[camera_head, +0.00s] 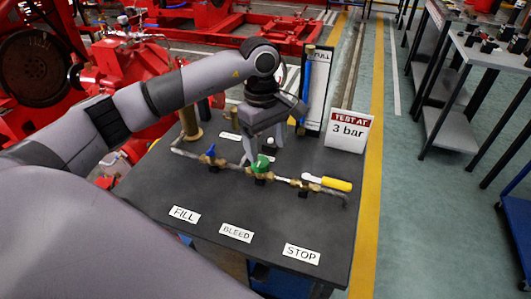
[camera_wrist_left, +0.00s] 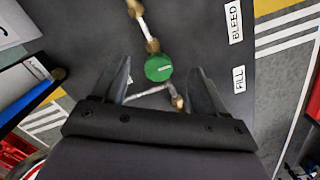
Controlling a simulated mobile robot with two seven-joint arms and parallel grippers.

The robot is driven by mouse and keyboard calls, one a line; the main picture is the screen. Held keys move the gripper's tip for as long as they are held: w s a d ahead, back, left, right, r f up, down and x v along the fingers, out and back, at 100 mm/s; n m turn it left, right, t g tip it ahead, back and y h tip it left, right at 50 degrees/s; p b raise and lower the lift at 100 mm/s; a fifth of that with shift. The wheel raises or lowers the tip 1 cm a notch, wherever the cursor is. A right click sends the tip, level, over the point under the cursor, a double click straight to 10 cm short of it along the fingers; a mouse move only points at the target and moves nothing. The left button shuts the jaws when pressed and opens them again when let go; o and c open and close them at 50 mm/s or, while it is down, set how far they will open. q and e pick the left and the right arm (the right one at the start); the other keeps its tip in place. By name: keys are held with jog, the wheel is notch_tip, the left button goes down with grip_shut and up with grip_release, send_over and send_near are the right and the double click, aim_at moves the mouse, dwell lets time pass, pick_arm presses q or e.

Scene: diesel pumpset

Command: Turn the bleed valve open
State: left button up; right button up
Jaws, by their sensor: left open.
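The bleed valve has a round green knob (camera_head: 260,163), in the middle of a pipe with brass fittings on the dark table (camera_head: 180,240). Its place matches the BLEED label (camera_head: 237,232). My left gripper (camera_head: 264,147) points down just above the green knob, with its fingers apart and nothing between them that I can see held. In the left wrist view the green knob (camera_wrist_left: 158,68) shows between the two fingertips (camera_wrist_left: 163,66), with a gap on each side. I cannot tell whether the tips reach knob height. My right gripper is in neither view.
A blue-handled valve (camera_head: 211,152) is left of the knob, and a yellow lever (camera_head: 336,184) is to its right. A TEST AT 3 bar sign (camera_head: 348,131) and an upright gauge board (camera_head: 316,90) stand behind. The table front holds only FILL, BLEED and STOP labels.

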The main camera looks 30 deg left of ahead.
aim_at(260, 161)
pick_arm(q)
jog(key=shift+w+a+r+y, duration=0.15)
jog(key=shift+a+r+y, duration=0.05)
jog(key=shift+a, duration=0.25)
jog(key=shift+w+a+r+y, duration=0.1)
jog(key=shift+a+r+y, duration=0.1)
jog(key=shift+a, duration=0.2)
jog(key=shift+a+f, duration=0.1)
jog(key=shift+a, duration=0.15)
notch_tip(260, 161, down, 7)
jog(key=shift+r+p, duration=0.15)
jog(key=shift+p, duration=0.2)
jog(key=c, duration=1.1)
